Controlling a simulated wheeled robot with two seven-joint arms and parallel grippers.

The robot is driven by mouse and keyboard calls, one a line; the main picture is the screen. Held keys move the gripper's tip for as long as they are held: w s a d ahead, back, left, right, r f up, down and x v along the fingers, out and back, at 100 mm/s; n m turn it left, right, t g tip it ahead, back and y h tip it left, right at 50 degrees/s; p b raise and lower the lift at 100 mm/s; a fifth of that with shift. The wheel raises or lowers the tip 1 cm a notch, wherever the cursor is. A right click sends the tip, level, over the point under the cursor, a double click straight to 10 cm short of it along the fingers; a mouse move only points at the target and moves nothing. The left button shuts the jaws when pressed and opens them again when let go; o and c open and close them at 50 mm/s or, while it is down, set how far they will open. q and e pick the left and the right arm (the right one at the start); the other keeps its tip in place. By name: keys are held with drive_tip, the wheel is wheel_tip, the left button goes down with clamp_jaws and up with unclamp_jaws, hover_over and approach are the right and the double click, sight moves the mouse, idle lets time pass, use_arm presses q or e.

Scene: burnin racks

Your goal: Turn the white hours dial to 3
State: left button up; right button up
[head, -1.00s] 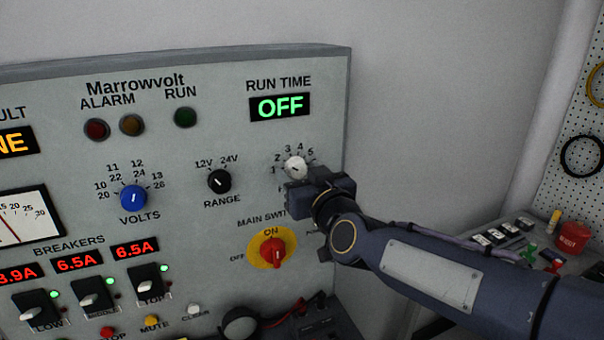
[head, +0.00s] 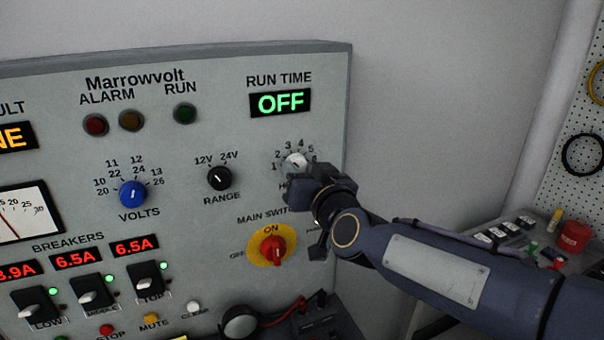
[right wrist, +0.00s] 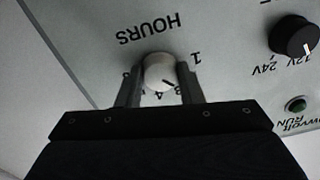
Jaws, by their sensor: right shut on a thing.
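The white hours dial (head: 295,161) is on the panel under the RUN TIME display (head: 281,103), which reads green OFF. My right gripper (head: 297,179) covers the dial's lower part in the head view. In the right wrist view, upside down, the dial (right wrist: 159,72) sits between the two fingers of my right gripper (right wrist: 159,82), which is shut on it. The dial's dark mark points to the lower right there, between the 1 and the lower numbers, seemingly around 2 to 3. A finger hides part of the scale. My left gripper is out of view.
The black range knob (head: 219,179) and blue volts knob (head: 132,194) are left of the dial. The red main switch (head: 273,250) on its yellow plate is close below my right gripper.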

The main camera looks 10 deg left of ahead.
drive_tip(key=shift+m+b, duration=0.5)
drive_tip(key=shift+m, duration=1.7)
drive_tip(key=o, duration=1)
drive_tip(key=shift+c, duration=0.2)
drive_tip(key=shift+s, duration=0.1)
drive_tip(key=v, duration=0.7)
drive_tip(key=shift+s+d, duration=0.25)
drive_tip(key=shift+s, duration=0.05)
